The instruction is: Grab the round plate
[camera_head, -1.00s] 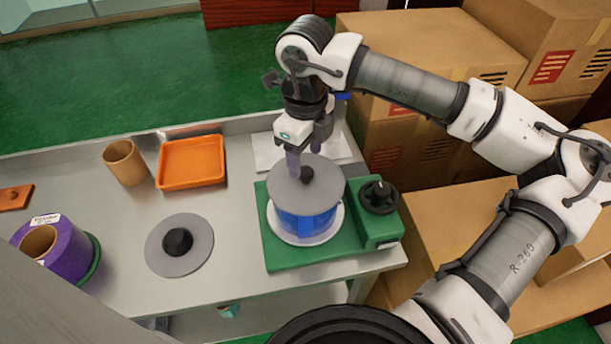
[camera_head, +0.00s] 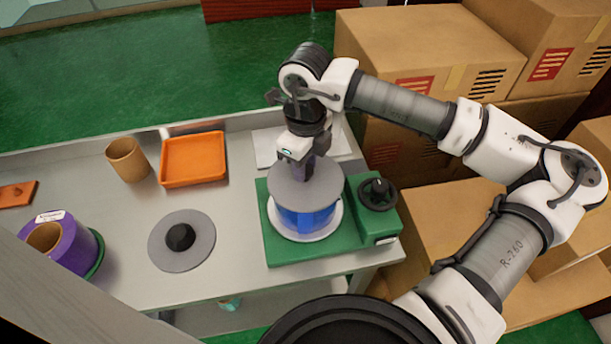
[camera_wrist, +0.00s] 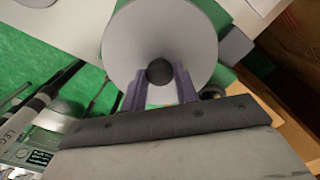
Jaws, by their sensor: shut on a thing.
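A round grey plate (camera_head: 276,187) lies on top of a blue roll (camera_head: 306,216) on the green applicator base (camera_head: 285,254). My gripper (camera_head: 302,172) points down over the plate's middle. In the wrist view its two purple fingers (camera_wrist: 158,82) are shut on the dark central knob (camera_wrist: 159,70) of the plate, which also shows there (camera_wrist: 160,30). The gripper hides the knob in the head view. A second round grey plate (camera_head: 200,252) with a black knob lies flat on the table to the left.
An orange tray (camera_head: 222,162) and a brown cardboard tube (camera_head: 126,160) stand at the back. A purple roll (camera_head: 72,246) stands at the left. A black dial (camera_head: 378,192) is at the base's right. Cardboard boxes (camera_head: 430,40) fill the right side.

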